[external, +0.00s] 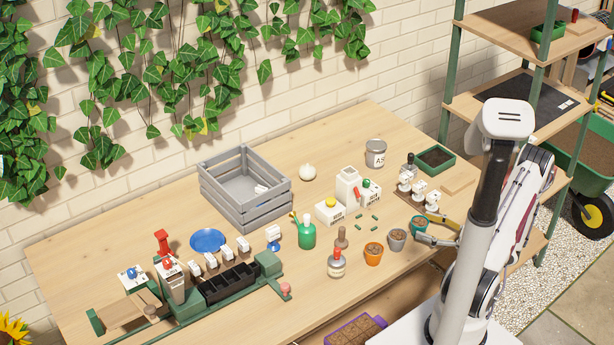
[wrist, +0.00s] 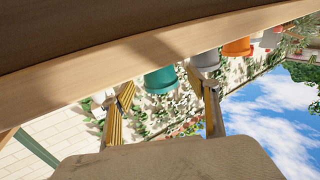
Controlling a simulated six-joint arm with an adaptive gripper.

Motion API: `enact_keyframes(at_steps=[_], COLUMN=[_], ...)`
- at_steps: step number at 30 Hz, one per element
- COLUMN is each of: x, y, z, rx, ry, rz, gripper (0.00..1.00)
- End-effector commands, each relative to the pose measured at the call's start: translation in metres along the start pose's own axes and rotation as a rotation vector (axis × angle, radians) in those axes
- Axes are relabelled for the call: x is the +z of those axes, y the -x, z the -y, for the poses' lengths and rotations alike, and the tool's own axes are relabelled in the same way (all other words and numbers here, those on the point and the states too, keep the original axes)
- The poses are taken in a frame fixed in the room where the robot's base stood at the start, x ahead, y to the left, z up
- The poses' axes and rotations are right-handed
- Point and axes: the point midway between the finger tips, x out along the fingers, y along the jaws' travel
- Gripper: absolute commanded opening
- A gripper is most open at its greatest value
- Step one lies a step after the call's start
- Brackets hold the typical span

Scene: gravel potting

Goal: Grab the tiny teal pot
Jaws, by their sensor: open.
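The tiny teal pot (external: 418,224) stands on the table at the right end of a short row of pots. My gripper (external: 434,230) is open beside it, low over the table, with its fingers pointing left toward the pot. In the wrist view, which looks upside down, the teal pot (wrist: 160,80) shows between the tips of my open gripper (wrist: 162,88). The fingers look apart from the pot's sides; whether the tips reach past it is hard to tell.
A grey pot (external: 396,239) stands close left of the teal pot, then an orange pot (external: 373,254). The grey pot (wrist: 205,60) is near the right finger in the wrist view.

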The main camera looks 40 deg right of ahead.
Motion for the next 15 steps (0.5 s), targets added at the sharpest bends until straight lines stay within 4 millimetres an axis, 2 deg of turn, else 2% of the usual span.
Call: enact_keyframes(at_steps=[6,15], x=[0.0002,0.0002], y=[-0.0135,-0.0146], z=[0.0004,0.0001], rx=[-0.001,0.001], ry=[0.000,0.000], rz=[0.000,0.000], gripper=[0.59,0.59])
